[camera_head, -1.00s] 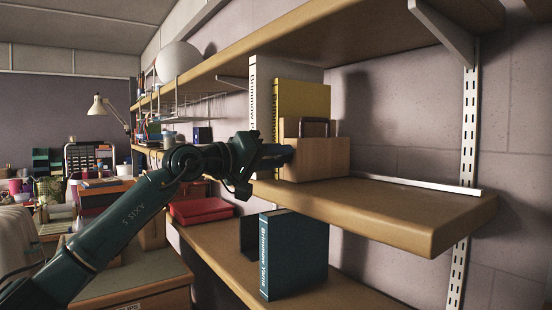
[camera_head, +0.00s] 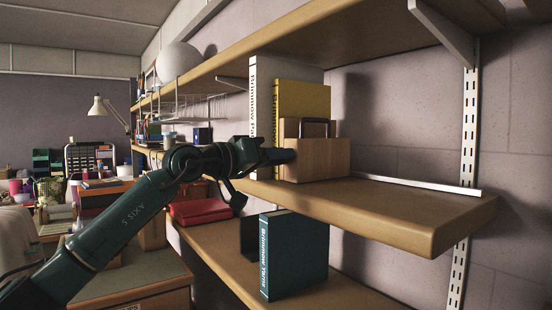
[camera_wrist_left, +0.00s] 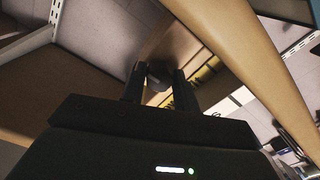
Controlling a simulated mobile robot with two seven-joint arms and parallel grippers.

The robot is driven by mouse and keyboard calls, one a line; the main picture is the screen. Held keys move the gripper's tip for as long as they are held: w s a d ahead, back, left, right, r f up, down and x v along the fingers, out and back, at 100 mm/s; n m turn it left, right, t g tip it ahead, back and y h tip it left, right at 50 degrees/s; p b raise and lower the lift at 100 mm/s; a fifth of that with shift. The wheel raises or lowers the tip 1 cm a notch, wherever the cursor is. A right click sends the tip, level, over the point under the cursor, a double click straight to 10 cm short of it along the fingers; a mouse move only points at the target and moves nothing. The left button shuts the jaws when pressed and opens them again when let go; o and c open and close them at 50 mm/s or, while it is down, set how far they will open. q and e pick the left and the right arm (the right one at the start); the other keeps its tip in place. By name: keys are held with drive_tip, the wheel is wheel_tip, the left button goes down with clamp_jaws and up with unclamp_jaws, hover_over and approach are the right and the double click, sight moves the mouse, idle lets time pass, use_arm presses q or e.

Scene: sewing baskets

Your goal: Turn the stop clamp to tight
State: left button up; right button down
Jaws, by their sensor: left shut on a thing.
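A light wooden block (camera_head: 326,160) stands on the middle shelf, with a dark metal loop (camera_head: 315,121) at its top. My left gripper (camera_head: 290,155) reaches its left end from the left. In the left wrist view the two fingers (camera_wrist_left: 158,82) are shut on a small dark knob (camera_wrist_left: 156,72), which I take to be the stop clamp's. The knob sits against the wooden face and is mostly hidden by the fingers. No tight or loose marking is readable. My right gripper is not in view.
A white book (camera_head: 258,105) and a yellow book (camera_head: 302,98) stand behind the block. The middle shelf (camera_head: 400,205) is clear to the right. A teal book (camera_head: 295,255) stands on the shelf below. The upper shelf (camera_head: 340,42) overhangs the arm.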

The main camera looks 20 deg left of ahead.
use_arm(q)
drive_tip(key=o, duration=1)
drive_tip(key=shift+s+a+f, duration=0.1)
drive_tip(key=shift+s+a, duration=0.2)
drive_tip(key=shift+b+v, duration=1.75)
drive_tip(key=shift+v, duration=4.4)
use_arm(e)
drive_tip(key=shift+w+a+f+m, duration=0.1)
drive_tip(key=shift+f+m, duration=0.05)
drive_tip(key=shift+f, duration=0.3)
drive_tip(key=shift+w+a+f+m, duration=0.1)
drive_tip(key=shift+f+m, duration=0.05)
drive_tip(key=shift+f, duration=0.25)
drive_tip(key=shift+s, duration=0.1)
